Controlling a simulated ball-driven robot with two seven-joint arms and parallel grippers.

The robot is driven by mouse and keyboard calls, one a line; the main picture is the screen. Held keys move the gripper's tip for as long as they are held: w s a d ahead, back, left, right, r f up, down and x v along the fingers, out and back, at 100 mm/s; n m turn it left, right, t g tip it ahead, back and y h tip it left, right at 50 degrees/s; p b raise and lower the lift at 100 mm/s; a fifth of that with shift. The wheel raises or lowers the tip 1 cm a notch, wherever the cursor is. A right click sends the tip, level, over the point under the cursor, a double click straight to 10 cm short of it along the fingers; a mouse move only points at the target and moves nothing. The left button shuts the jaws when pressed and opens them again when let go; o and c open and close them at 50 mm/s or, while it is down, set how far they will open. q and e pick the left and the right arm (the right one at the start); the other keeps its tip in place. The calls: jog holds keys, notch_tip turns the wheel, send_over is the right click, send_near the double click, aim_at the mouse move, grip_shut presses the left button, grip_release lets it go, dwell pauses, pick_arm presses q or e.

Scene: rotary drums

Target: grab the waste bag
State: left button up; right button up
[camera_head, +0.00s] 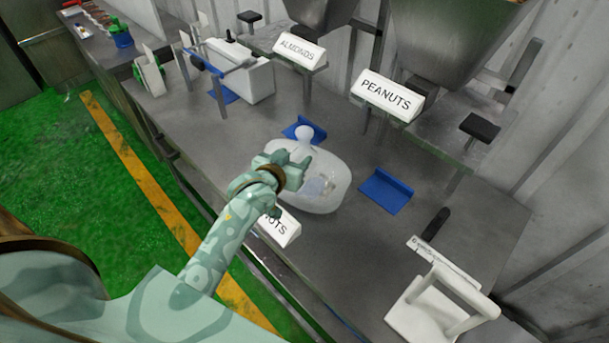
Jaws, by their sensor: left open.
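The waste bag (326,191) is a translucent whitish bag with a knotted top, lying on the grey metal counter (330,258). Something bluish-grey shows through its side. My left gripper (293,160) is open at the bag's upper left, next to the pale knot (304,134). The gripper and wrist cover part of the bag's left side. I cannot tell whether the fingers touch the knot. My right gripper is not in view.
Blue scoops (386,191) lie beside and behind the bag. Signs read ALMONDS (299,50) and PEANUTS (388,93) under metal hoppers. A partly hidden sign (281,229) stands by my wrist. A white stand (440,306) is at front right. Green floor (60,150) lies left.

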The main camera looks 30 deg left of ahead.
aim_at(302, 150)
pick_arm(q)
jog(key=b+x, duration=0.1)
jog(key=x, duration=0.4)
jog(key=shift+w+d, duration=0.15)
jog(key=shift+w, duration=0.15)
jog(key=shift+s, duration=0.1)
grip_shut()
dwell(0.9)
jog(key=shift+r, duration=0.15)
